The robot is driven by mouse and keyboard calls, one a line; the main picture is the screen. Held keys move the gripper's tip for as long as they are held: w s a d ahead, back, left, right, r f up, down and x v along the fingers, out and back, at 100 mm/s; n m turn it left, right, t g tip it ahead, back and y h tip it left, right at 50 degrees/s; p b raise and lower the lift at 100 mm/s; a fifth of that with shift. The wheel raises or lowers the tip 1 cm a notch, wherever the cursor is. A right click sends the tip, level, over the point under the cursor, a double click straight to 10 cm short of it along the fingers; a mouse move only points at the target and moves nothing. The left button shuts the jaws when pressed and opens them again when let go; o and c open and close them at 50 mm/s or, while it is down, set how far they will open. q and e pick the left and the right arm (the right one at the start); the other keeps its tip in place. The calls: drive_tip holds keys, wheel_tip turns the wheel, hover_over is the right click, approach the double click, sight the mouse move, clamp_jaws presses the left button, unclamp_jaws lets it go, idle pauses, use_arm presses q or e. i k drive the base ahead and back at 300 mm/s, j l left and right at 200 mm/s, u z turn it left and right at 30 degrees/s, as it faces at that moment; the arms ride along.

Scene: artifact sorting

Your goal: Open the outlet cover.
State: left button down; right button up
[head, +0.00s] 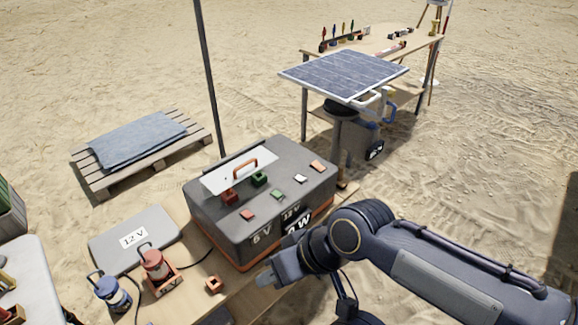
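The grey power box (318,190) with an orange lower edge stands on the wooden table. A pale flat cover (222,183) with an orange handle (246,162) is at the back left of its top. A red socket (229,197) and a green socket (260,179) show at the cover's front edge. I cannot tell how far the cover is tilted. My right gripper (268,280) is in front of the box's lower front side, apart from the cover and handle. Its finger gap is not clear. My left gripper is out of view.
Small red, green and white pieces sit on the box top. A grey "12 V" panel (110,245), a red lantern-like item (154,262) and a blue one (112,293) are left of the box. A dark pole (209,80) rises behind. A solar panel (340,74) stands behind right.

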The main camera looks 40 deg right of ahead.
sight(214, 183)
drive_tip(key=z, duration=1)
drive_tip(key=i+u, duration=0.2)
drive_tip(key=u, duration=0.25)
drive_tip(key=i+l+u, duration=0.15)
drive_tip(key=u, duration=0.25)
drive_tip(key=i+l+u, duration=0.2)
drive_tip(key=u, duration=0.25)
